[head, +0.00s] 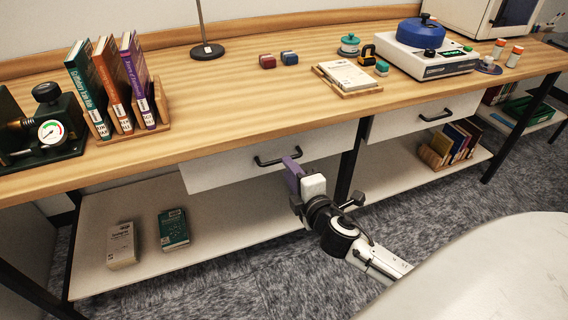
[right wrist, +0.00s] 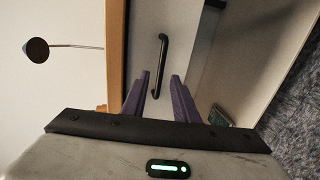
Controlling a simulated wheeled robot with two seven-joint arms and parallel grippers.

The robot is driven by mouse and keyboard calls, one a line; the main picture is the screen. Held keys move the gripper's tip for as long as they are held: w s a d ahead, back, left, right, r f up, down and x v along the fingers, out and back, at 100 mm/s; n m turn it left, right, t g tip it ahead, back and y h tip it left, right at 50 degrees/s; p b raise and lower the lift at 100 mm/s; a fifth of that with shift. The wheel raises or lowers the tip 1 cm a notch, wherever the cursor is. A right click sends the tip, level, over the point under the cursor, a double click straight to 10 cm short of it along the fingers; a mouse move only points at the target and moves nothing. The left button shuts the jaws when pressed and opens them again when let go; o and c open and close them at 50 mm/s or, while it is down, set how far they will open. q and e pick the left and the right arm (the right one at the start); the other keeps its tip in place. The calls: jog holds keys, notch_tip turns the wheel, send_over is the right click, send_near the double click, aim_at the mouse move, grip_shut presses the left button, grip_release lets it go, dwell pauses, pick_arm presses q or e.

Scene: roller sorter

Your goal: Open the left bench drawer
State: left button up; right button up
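The left bench drawer (head: 225,170) has a white front under the wooden bench top, with a dark bar handle (head: 268,162). The drawer looks shut, with no gap clearly visible. My right gripper (head: 292,168) is just in front of the drawer, by the right end of the handle. My left gripper is not in view.
The right drawer (head: 415,118) has a similar handle. A dark bench leg (head: 346,175) stands close to my right gripper. The lower shelf (head: 210,258) holds a pale book (head: 122,245) and a green book (head: 173,229). The space before the left drawer's left half is clear.

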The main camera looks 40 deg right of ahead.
jog(key=shift+x, duration=2.3)
jog(key=shift+c, duration=0.6)
jog(key=shift+f, duration=0.1)
grip_shut()
